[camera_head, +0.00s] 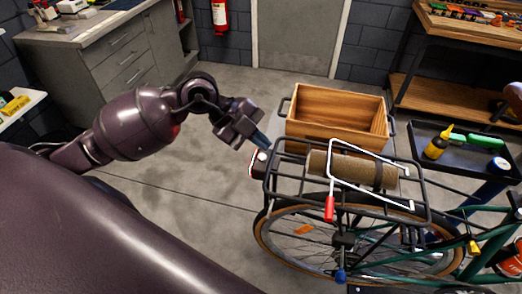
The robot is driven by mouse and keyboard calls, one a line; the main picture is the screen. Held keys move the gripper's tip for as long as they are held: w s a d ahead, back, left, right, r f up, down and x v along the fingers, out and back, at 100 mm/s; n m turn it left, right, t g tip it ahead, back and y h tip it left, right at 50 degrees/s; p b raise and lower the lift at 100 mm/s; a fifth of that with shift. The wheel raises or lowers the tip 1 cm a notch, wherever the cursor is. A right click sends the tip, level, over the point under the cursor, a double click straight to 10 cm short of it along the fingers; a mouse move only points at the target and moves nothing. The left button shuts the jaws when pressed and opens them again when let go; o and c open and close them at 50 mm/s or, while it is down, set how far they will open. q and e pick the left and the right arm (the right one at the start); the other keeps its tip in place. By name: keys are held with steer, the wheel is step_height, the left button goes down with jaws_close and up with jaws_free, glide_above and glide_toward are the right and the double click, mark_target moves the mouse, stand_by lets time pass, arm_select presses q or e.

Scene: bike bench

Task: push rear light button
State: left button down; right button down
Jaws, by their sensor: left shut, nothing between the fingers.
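The rear light (254,163) is a small dark and reddish block at the left, rear end of the bike's black rack (286,180). A pale round spot, seemingly its button (262,156), shows on it. My left gripper (265,145) is shut and empty, and its fingers point down and right. The fingertips are just above the pale spot in the picture; I cannot tell whether they touch it. My right gripper is not in view.
A brown roll (352,170) lies on the rack beside a white frame with a red grip (329,208). A wooden crate (330,100) stands behind the rack. A dark tray (462,160) with bottles is at right. Floor left of the wheel is clear.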

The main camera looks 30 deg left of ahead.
mark_target(261, 158)
arm_select(q)
step_height(261, 158, up, 2)
steer(key=shift+r+p, duration=0.25)
steer(key=shift+p, duration=0.85)
steer(key=shift+r+p, duration=0.85)
steer(key=shift+p, duration=0.05)
